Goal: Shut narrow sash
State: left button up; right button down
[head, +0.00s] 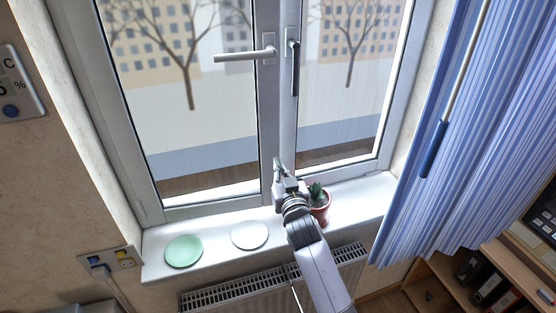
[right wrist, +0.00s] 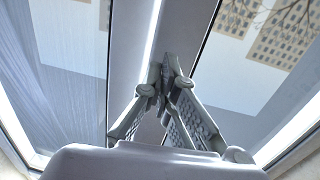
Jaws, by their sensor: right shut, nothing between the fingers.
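The narrow sash (head: 383,110) is the right-hand part of the window, with a dark handle (head: 295,68) that hangs down along its frame. The wider left sash (head: 268,120) has a pale handle (head: 245,56) lying level. My right gripper (head: 277,163) is shut and empty at the lower part of the upright frames where the two sashes meet. In the right wrist view its fingertips (right wrist: 166,72) come together in front of a pale upright frame (right wrist: 186,35) with a bright strip beside it. I cannot tell whether they touch it. My left gripper is not in view.
On the sill (head: 210,228) lie a green disc (head: 184,250) and a white disc (head: 249,235). A potted plant (head: 320,206) stands close to the right of my right gripper. A blue curtain (head: 460,130) with a rod hangs at right. A radiator (head: 240,289) is below.

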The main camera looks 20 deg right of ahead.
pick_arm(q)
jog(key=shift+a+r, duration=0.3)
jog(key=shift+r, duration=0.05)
pick_arm(e)
jog(key=shift+w+d, duration=0.1)
jog(key=shift+w, duration=0.85)
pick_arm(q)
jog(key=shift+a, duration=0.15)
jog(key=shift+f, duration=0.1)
pick_arm(e)
jog(key=shift+w, duration=0.1)
